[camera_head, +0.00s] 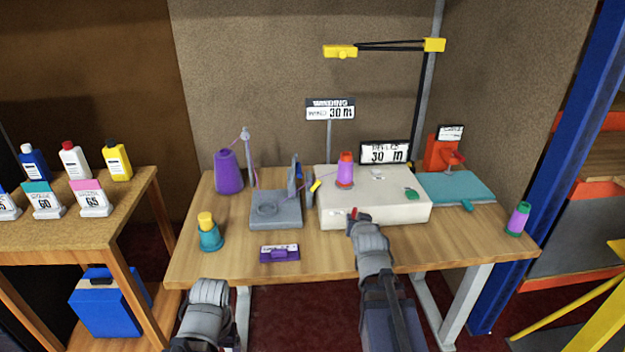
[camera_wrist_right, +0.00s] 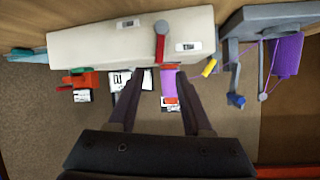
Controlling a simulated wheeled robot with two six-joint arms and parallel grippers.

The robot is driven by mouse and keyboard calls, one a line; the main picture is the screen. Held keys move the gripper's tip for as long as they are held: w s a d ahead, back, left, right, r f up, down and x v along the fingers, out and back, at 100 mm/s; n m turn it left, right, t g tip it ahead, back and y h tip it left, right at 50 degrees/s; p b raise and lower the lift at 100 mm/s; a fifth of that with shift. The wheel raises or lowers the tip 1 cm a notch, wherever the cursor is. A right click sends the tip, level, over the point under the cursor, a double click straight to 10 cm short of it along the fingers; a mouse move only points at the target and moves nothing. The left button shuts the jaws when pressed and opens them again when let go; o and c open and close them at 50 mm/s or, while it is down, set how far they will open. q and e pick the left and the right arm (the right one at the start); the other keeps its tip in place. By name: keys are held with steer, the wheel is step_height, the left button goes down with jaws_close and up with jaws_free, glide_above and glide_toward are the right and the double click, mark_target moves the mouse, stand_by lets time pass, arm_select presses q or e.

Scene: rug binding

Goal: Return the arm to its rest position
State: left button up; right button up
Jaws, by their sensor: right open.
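My right gripper (camera_head: 358,224) is at the front edge of the white machine box (camera_head: 400,208) in the head view. In the right wrist view my right gripper (camera_wrist_right: 156,76) is open, with dark fingers spread apart and nothing held. The picture there is upside down; a purple cone with a red top (camera_wrist_right: 168,84) shows between the fingers, beyond them. In the head view this cone (camera_head: 345,170) stands upright on the white box. A red lever (camera_wrist_right: 161,40) is on the box. My left arm shows at the bottom left, but its gripper does not.
On the wooden table (camera_head: 330,243) are a grey winder (camera_head: 276,212), a large purple cone (camera_head: 228,172), a teal cone with yellow top (camera_head: 209,234), a purple label holder (camera_head: 280,254), a teal plate (camera_head: 455,187) and a green-purple spool (camera_head: 517,219). A side bench (camera_head: 90,240) holds bottles.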

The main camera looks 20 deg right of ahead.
steer(key=shift+a, duration=0.1)
steer(key=s+a+f+n+g+y+p, duration=0.1)
steer(key=s+a+n+g+y+p, duration=0.2)
steer(key=a, duration=0.7)
steer(key=s+a+f+n+g+y+p, duration=0.1)
steer(key=s+a+f+n+g+p, duration=0.2)
steer(key=a, duration=0.8)
steer(key=s+a+r+n+g+p, duration=0.1)
steer(key=s+a+n+g+p, duration=0.1)
steer(key=s+a, duration=0.3)
steer(key=s+a+r+n+g+p, duration=0.1)
steer(key=s+a+g+p, duration=0.2)
steer(key=s, duration=0.7)
steer(key=shift+s+a+r+n+g+h, duration=0.15)
steer(key=shift+a+r+n+g+h, duration=0.25)
steer(key=shift+a+g, duration=0.4)
